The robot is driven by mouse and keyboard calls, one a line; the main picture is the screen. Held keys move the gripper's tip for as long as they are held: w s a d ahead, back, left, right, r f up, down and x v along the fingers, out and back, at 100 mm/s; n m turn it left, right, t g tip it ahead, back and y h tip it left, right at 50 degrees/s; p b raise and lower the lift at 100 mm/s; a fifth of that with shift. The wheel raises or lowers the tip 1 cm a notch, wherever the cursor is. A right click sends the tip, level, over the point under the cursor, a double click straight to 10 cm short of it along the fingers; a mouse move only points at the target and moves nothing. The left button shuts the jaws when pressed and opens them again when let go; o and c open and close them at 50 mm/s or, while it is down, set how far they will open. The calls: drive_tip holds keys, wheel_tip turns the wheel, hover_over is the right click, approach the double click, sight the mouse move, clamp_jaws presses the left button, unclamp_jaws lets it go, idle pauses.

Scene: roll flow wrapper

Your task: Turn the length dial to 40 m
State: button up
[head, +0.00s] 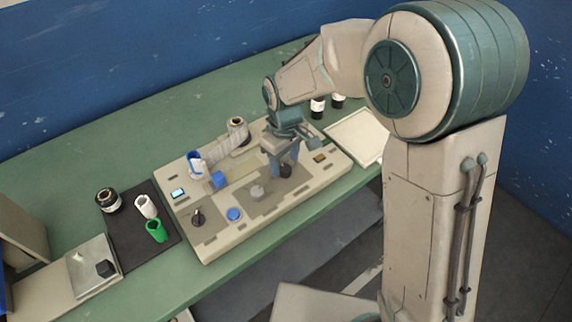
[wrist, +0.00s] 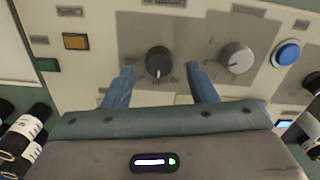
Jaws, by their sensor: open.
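The wrapper's panel (head: 222,240) carries several controls. A black dial (wrist: 158,62) sits between the two blue fingertips of my gripper (wrist: 160,71) in the wrist view, with a gap on each side. Its pale pointer mark faces toward my gripper's body. In the head view my gripper (head: 282,167) points down over this dark dial (head: 286,172). The gripper is open and holds nothing. A grey dial (wrist: 236,58) is to the right in the wrist view and also shows in the head view (head: 257,192). The dial labels are too small to read, so I cannot tell which one sets length.
A blue button (wrist: 286,52) is beside the grey dial. An amber button (wrist: 75,41) is at the left. Bottles (head: 318,107) and a white tray (head: 358,137) are near my arm.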

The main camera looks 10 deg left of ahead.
sight(285, 171)
drive_tip(key=shift+f, duration=1.25)
drive_tip(key=shift+d, duration=0.1)
drive_tip(key=c, duration=1)
drive_tip(key=shift+m, duration=0.3)
drive_tip(key=m+b, duration=0.1)
drive_tip(key=m, duration=0.2)
drive_tip(key=shift+m+b, duration=0.35)
drive_tip(key=shift+m, duration=1.75)
